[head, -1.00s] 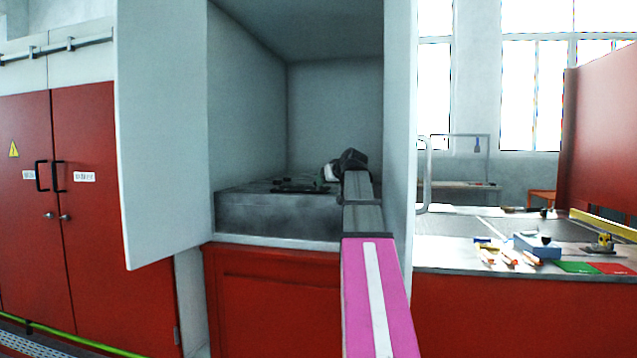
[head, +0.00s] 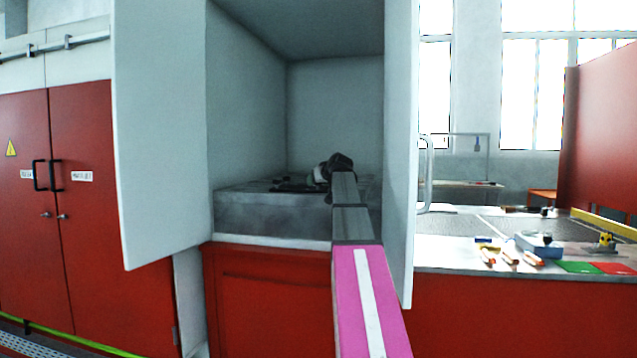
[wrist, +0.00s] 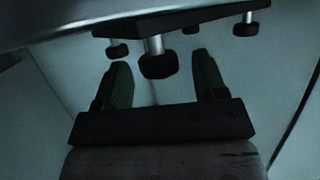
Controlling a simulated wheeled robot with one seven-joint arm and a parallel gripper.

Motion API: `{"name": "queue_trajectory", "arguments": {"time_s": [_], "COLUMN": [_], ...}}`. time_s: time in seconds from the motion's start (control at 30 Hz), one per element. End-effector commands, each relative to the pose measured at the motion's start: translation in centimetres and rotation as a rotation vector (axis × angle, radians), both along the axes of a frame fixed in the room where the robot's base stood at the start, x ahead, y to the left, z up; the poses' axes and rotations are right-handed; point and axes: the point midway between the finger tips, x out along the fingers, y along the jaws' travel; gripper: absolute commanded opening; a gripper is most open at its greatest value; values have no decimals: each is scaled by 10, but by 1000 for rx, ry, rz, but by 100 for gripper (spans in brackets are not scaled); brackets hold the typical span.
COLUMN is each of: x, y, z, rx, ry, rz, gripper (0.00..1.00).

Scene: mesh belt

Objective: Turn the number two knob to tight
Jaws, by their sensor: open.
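In the wrist view a dark plate (wrist: 185,20) carries several black knobs on short metal stems. The nearest knob (wrist: 158,66) lies between the fingertips of my gripper (wrist: 159,60), with a gap on each side. Another knob (wrist: 117,51) is just beyond the left fingertip, and a third (wrist: 246,29) is farther right. No numbers or tight marks are readable, so I cannot tell which knob is number two. My gripper is open and holds nothing. In the head view my arm reaches into the open cabinet; the knobs cannot be made out there.
The cabinet's open left door (head: 160,130) and right door (head: 399,150) flank my arm. A grey block (head: 270,213) forms the cabinet floor. A bench (head: 450,258) with tools stands to the right.

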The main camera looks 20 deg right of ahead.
Motion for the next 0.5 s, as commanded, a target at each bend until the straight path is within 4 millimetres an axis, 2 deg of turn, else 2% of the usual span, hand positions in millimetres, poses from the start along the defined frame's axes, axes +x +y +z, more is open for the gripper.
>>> {"name": "queue_trajectory", "arguments": {"time_s": [0.33,0.37,0.4,0.5], "x": [4,4,4,3], "y": [1,1,1,1], "z": [-2,-1,-1,-2], "rx": [0,0,0,0], "ry": [0,0,0,0], "rz": [0,0,0,0], "gripper": [65,58,45,15]}}
